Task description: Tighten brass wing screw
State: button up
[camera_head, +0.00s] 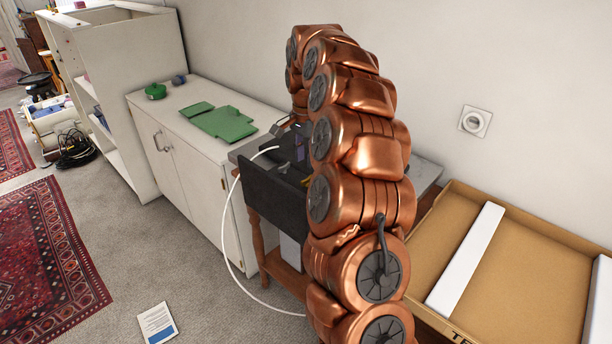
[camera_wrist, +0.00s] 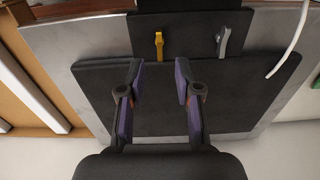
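The brass wing screw (camera_wrist: 158,43) is a small yellow piece on a dark upright-looking part at the top middle of the wrist view. A grey lever-like piece (camera_wrist: 223,41) sits to its right on the same dark part. My gripper (camera_wrist: 160,72) is open, its two purple-lined fingers apart over a black plate (camera_wrist: 90,90). The screw lies just beyond the fingertips, roughly in line with the gap, and nothing shows between the fingers. In the head view my copper arm hides most of the dark equipment (camera_head: 273,196), and the gripper is only partly visible.
A white cable (camera_wrist: 289,40) curves beside the plate and hangs to the floor in the head view. A cardboard box (camera_head: 540,270) with white strips stands right of my arm. A white cabinet (camera_head: 185,160) with green pieces (camera_head: 224,124) stands left.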

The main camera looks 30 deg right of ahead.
aim_at(306, 179)
jog(key=shift+f+p, duration=0.75)
jog(key=shift+f, duration=2.7)
jog(key=shift+a, duration=0.1)
grip_shut()
